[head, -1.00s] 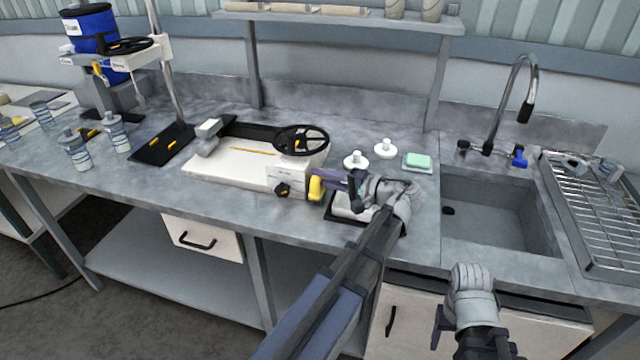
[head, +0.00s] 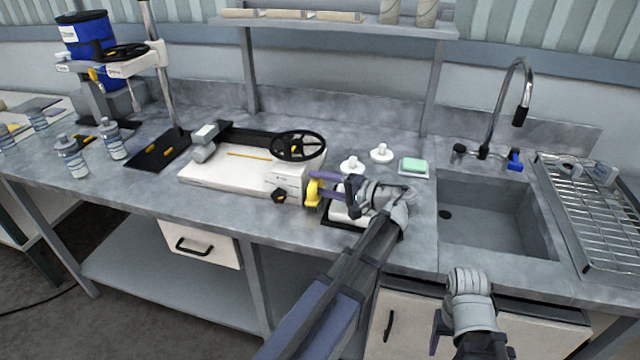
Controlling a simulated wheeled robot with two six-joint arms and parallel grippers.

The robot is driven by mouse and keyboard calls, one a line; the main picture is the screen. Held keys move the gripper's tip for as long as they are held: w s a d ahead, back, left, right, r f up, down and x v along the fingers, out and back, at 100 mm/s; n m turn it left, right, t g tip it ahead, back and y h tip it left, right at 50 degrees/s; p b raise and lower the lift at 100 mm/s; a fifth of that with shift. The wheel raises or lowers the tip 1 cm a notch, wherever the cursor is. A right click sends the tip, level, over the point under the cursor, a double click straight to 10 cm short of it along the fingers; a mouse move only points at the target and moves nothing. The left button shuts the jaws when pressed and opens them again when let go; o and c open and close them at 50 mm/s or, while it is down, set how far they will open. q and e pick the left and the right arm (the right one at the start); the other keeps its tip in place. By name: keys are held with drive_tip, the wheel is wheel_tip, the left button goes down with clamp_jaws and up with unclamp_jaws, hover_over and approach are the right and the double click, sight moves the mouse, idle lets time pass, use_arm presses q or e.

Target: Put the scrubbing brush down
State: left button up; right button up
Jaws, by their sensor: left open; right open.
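The scrubbing brush, with a yellow head (head: 313,191) and a purple handle (head: 324,176), is at the right front corner of the white machine, over the left edge of a small dark-rimmed tray (head: 340,226). My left gripper (head: 350,190) is at the handle, its jaws open around or beside it; the wrist hides part of the handle and tray. I cannot tell whether the brush rests on the tray or is just above it. My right gripper (head: 437,328) is open and empty in front of the cabinet below the sink.
The white machine with a black handwheel (head: 299,146) stands left of the brush. Two white knobbed pieces (head: 381,153) and a green soap (head: 413,165) are behind the tray. The sink (head: 490,215) and wire rack (head: 605,220) are to the right.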

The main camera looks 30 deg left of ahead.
use_arm(q)
drive_tip(key=d, duration=0.4)
drive_tip(key=d+r+p, duration=0.1)
drive_tip(key=d, duration=0.7)
drive_tip(key=shift+r, duration=0.35)
drive_tip(key=shift+s, duration=0.1)
